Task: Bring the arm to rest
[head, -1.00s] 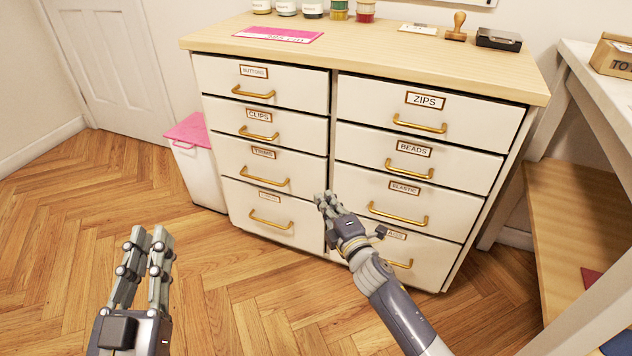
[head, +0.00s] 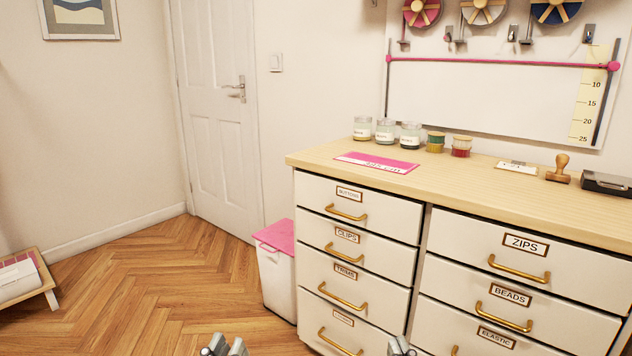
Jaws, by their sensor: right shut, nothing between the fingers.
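Only the fingertips of my two grippers show, at the bottom edge of the head view. My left gripper (head: 224,347) is low over the wooden floor, left of the drawer cabinet (head: 470,200). Its two tips are close together, and I cannot tell whether it is open or shut. My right gripper (head: 402,347) is shut and empty, in front of the cabinet's lower middle. Both arms are otherwise out of the picture.
The cabinet's visible drawers look shut. Jars (head: 385,130), a pink-and-white card (head: 378,162) and a wooden stamp (head: 558,170) stand or lie on top. A white bin with a pink lid (head: 277,270) is beside it. The floor at left is mostly clear.

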